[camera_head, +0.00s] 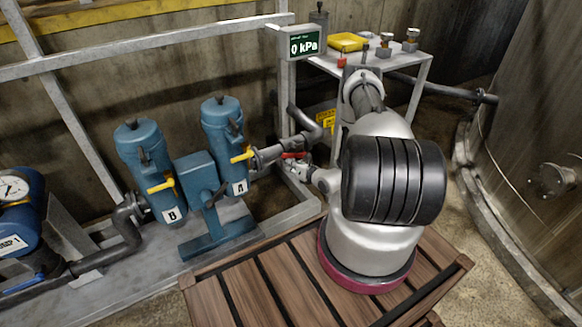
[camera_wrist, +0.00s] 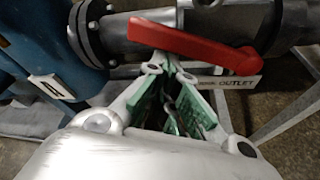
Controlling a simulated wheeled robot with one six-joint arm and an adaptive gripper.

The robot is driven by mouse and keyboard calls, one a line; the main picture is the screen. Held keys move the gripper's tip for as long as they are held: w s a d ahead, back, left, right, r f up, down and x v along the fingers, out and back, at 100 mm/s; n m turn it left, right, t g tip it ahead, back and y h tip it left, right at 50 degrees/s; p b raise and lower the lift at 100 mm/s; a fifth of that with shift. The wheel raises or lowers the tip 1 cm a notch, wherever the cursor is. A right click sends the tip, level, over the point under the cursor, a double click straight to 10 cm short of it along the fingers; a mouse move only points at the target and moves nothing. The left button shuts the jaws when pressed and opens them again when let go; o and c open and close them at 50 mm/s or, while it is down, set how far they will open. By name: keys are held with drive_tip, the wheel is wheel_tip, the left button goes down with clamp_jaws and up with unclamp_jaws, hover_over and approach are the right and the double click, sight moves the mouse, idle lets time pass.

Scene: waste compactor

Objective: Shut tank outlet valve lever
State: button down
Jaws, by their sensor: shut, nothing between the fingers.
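The red valve lever (camera_wrist: 195,46) lies across the top of the wrist view, on a dark pipe (camera_wrist: 125,32). It runs roughly along the pipe, slanting down to the right. In the head view the lever (camera_head: 294,155) is a small red bar right of the blue housing marked A. My gripper (camera_wrist: 163,62) is shut and empty. Its tips are just below the lever's left half in the wrist view; I cannot tell whether they touch it. In the head view my gripper (camera_head: 302,172) is small and partly hidden by pipework and my arm.
A partly covered label reading OUTLET (camera_wrist: 236,87) is beneath the lever. Blue housings A (camera_head: 222,140) and B (camera_head: 148,165) stand left of the valve. A kPa display (camera_head: 303,44) and a metal side table (camera_head: 424,68) are behind. A slatted wooden platform (camera_head: 240,290) is in front.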

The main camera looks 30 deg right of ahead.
sight(289, 157)
drive_tip(key=shift+r+m, duration=0.3)
drive_tip(key=shift+r, duration=0.05)
drive_tip(key=r+m, duration=0.1)
drive_tip(key=d+r+m+y, duration=0.1)
drive_tip(key=shift+w+r+m+t+y, duration=0.1)
drive_tip(key=shift+r+m+t+y, duration=0.2)
drive_tip(key=shift+r, duration=0.1)
drive_tip(key=d+r+m+t+y, duration=0.1)
drive_tip(key=d+r+m, duration=0.3)
drive_tip(key=d+m, duration=0.1)
drive_tip(key=shift+r+y, duration=0.3)
drive_tip(key=shift+r, duration=0.1)
drive_tip(key=shift+w+d, duration=0.1)
idle(0.6)
